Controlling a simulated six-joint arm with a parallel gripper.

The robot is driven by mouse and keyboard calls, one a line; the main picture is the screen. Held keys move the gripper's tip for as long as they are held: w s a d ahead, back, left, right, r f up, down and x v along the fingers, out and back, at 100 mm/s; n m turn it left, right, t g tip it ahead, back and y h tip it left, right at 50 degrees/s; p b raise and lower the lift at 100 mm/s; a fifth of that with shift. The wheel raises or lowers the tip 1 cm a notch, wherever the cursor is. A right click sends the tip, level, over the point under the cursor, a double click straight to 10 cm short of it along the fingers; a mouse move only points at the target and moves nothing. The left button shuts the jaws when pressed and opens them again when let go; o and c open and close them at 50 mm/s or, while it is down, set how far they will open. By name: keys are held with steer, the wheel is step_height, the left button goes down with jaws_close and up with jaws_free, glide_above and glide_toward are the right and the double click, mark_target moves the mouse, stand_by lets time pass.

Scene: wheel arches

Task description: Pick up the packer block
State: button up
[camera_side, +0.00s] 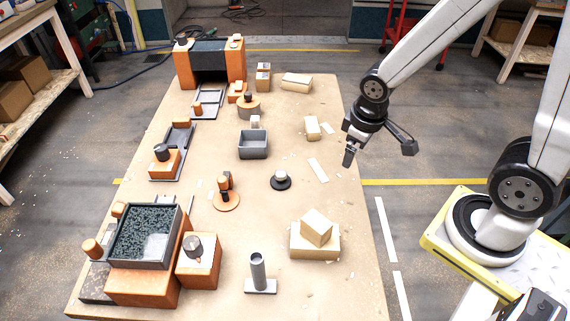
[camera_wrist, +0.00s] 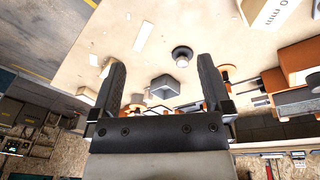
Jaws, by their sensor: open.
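Several pale tan blocks lie on the table, and I cannot tell for certain which is the packer block. A small block (camera_side: 312,127) stands near the right edge, left of my gripper. Another block (camera_side: 316,225) sits turned on top of a larger flat block (camera_side: 315,243) at the front right. More pale blocks (camera_side: 296,82) lie at the back. My gripper (camera_side: 348,157) hangs in the air by the table's right edge, apart from all blocks. In the wrist view my gripper (camera_wrist: 161,62) is open with nothing between its fingers. A lettered pale block (camera_wrist: 268,14) shows at the upper right there.
A grey open tray (camera_side: 253,145) and a black disc with a pale knob (camera_side: 281,180) stand mid-table. A grey post (camera_side: 259,275) stands at the front. Orange fixtures (camera_side: 145,285) line the left side. Flat white strips (camera_side: 318,170) lie in the clearer right part.

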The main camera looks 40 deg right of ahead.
steer(key=w+d+f+n+g+h, duration=0.25)
steer(key=d+f+n+h, duration=0.25)
steer(key=d+n, duration=0.25)
steer(key=n+t+h, duration=0.5)
steer(key=n+t, duration=0.2)
steer(key=n, duration=0.6)
glide_toward(315, 132)
steer(key=s+d, duration=0.1)
steer(key=d, duration=0.1)
steer(key=s+d+r, duration=0.1)
steer(key=d, duration=0.2)
steer(key=s+d, duration=0.2)
steer(key=shift+d+r, duration=0.15)
steer(key=shift+r, duration=0.2)
steer(key=w+f+n+t, duration=0.1)
steer(key=w+a+f+n+t+y, duration=0.1)
steer(key=n, duration=0.1)
steer(key=w+a+f+n+t+y, duration=0.1)
steer(key=w+f+n+t, duration=0.1)
steer(key=shift+w+a+f, duration=0.1)
steer(key=shift+w+a+f+n+t, duration=0.25)
steer(key=shift+n+t, duration=0.1)
steer(key=shift+n, duration=0.1)
steer(key=shift+x, duration=1.25)
steer(key=shift+x, duration=2.6)
